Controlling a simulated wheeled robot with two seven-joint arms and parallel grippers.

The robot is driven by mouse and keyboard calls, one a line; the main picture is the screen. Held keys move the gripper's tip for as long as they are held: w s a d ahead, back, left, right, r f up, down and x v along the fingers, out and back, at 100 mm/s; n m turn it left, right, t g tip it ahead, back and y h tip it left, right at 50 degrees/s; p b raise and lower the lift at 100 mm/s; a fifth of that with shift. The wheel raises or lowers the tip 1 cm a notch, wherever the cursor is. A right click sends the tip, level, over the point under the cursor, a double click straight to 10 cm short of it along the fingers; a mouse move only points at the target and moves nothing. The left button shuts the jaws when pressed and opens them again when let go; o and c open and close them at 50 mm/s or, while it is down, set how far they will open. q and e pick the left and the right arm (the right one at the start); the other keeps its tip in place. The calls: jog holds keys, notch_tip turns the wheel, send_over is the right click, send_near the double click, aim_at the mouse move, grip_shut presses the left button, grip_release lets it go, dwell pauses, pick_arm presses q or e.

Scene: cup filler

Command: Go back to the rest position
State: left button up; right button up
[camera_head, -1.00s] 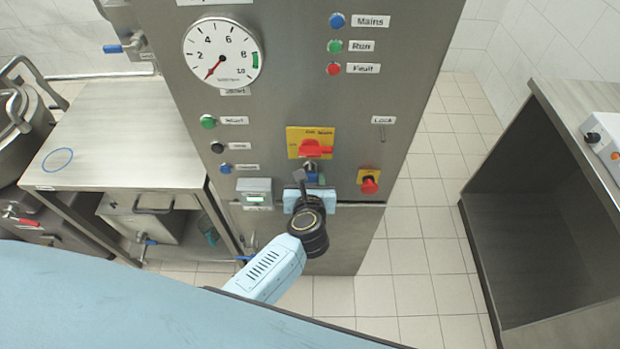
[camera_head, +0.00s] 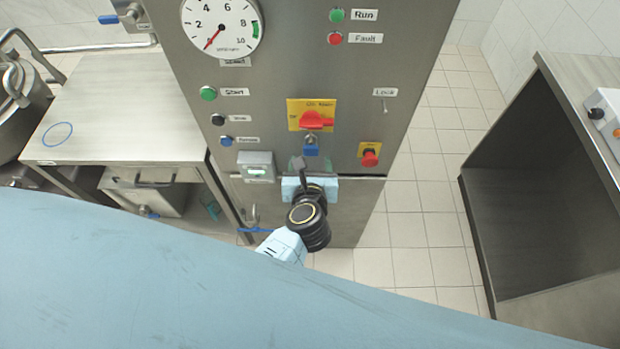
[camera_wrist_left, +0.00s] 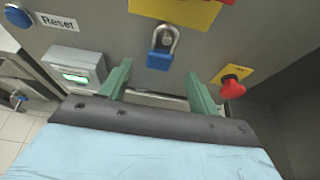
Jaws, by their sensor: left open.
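My left gripper (camera_head: 302,164) is in front of the steel cabinet's front. In the left wrist view its two green fingers (camera_wrist_left: 160,88) are apart, with nothing between them. A blue padlock (camera_head: 310,150) with a metal shackle hangs under the red rotary switch (camera_head: 314,119) on its yellow plate. In the left wrist view the padlock (camera_wrist_left: 160,58) hangs just beyond and above the fingertips, apart from them. My right gripper does not show.
A red emergency button (camera_head: 369,158) is right of the gripper, and a small box with a green display (camera_head: 256,168) is left. A steel table (camera_head: 115,100) stands left, an open steel bench (camera_head: 520,170) right. Tiled floor (camera_head: 415,265) lies between cabinet and bench.

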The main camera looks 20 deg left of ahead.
pick_arm(q)
jog(key=v, duration=0.8)
jog(key=shift+f, duration=0.1)
jog(key=s+a+f+m+g+h+b, duration=0.1)
jog(key=s+f+m+h+b, duration=0.3)
jog(key=f+m, duration=1.05)
jog(key=s+f+m+g+h+b, duration=0.15)
jog(key=s+f+m, duration=0.55)
jog(key=f+m, duration=0.7)
jog(key=s+a+f+m+g, duration=0.3)
jog(key=s+a+f+m, duration=0.1)
jog(key=s, duration=0.3)
jog(key=s+a+f+m+g+y+b, duration=0.1)
jog(key=s+a+f+m+g, duration=0.2)
jog(key=s+a+f+m, duration=0.2)
jog(key=s+a+f+m+g+y, duration=0.1)
jog(key=s+a+f+m+g, duration=0.2)
jog(key=s+f, duration=0.4)
jog(key=s+a+m, duration=0.1)
jog(key=s, duration=0.2)
jog(key=shift+a+f+b, duration=0.25)
jog(key=shift+a+b, duration=0.05)
